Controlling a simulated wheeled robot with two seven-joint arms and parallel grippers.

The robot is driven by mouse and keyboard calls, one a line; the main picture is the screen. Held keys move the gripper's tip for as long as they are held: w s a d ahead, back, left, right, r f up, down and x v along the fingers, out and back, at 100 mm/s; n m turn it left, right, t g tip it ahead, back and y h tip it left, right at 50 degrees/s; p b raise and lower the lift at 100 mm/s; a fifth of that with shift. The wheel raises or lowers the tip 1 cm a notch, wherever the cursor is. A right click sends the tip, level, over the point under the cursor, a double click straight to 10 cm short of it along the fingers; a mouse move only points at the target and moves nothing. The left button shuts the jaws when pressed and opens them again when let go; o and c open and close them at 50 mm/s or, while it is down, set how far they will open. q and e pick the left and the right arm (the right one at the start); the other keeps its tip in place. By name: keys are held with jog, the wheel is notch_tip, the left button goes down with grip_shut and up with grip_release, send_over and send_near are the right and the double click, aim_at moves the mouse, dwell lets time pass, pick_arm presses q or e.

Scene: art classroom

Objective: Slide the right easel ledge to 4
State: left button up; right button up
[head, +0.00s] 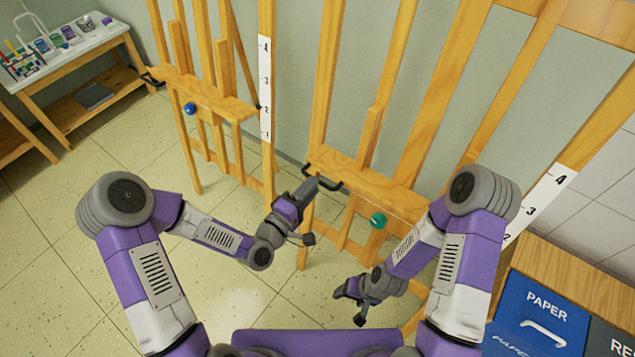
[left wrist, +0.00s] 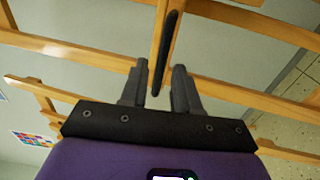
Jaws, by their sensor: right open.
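The right easel's wooden ledge (head: 385,192) runs across its posts, with a green knob (head: 378,220) at its front. A black handle (head: 325,180) is at the ledge's left end. My left gripper (head: 311,186) is at this handle. In the left wrist view the dark handle bar (left wrist: 167,50) lies between the open fingers (left wrist: 159,90), with a gap visible on each side. The right easel's white scale (head: 541,203) shows 4, 3 and part of 2. My right arm hides the ledge's right end. My right gripper (head: 350,304) is open and empty, low before the easel.
The left easel, with a ledge (head: 215,100), blue knob (head: 190,108) and its own scale (head: 265,90), stands to the left. A blue paper bin (head: 540,310) and wooden top are at lower right. A supply table (head: 75,50) is at upper left. Floor between is clear.

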pick_arm(q)
jog(key=shift+x, duration=1.85)
jog(key=shift+f, duration=0.1)
grip_shut()
